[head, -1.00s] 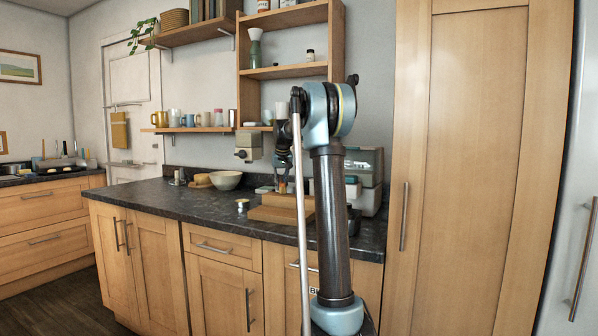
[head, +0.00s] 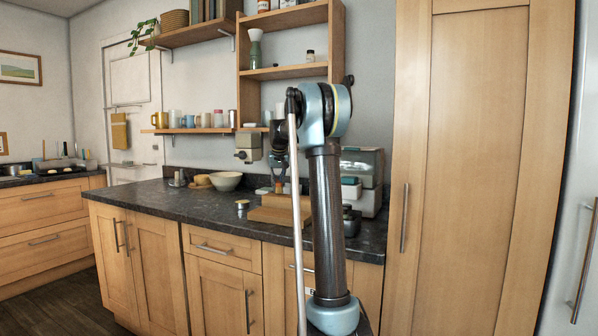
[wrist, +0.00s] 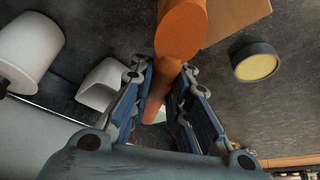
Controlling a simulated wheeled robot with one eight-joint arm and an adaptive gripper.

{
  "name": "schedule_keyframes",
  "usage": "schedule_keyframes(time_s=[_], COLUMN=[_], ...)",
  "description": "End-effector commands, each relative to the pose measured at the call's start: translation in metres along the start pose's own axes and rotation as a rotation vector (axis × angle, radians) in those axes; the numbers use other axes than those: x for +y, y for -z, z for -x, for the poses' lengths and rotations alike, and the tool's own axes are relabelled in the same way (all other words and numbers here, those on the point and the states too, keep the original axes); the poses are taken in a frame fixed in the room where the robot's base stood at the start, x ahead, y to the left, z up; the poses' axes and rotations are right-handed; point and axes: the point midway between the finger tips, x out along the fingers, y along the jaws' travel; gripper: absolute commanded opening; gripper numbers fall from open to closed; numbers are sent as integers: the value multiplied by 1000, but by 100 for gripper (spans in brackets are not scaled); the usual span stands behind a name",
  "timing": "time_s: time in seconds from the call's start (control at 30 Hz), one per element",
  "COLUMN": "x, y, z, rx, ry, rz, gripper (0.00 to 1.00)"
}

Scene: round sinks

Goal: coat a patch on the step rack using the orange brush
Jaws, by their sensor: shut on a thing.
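The orange brush (wrist: 181,30) is between the fingers of my gripper (wrist: 160,100) in the wrist view, its thick round handle end toward the camera. Its far end is partly hidden by the fingers, and I cannot make out the bristles. In the head view my gripper (head: 279,181) hangs over the counter, just above and behind the step rack, partly hidden by my arm. The step rack (head: 277,215) is a light wooden stepped block on the dark counter, partly covered by my arm. A wooden corner, likely the rack, shows in the wrist view (wrist: 235,18).
A small round tin with a yellow top (head: 242,204) stands left of the rack; it also shows in the wrist view (wrist: 257,63). A white bowl (head: 225,181) is farther left. A grey-white appliance (head: 362,180) stands right. Shelves (head: 290,72) hang above. The front left counter is clear.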

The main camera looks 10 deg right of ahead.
Motion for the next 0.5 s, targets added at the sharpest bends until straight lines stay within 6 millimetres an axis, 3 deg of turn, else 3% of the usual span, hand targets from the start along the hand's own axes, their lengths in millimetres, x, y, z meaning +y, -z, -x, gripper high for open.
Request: schedule_keyframes(time_s=[0.5], x=[-5], y=[20], z=[48], rx=[0], ry=[2], rz=[5], gripper=[0])
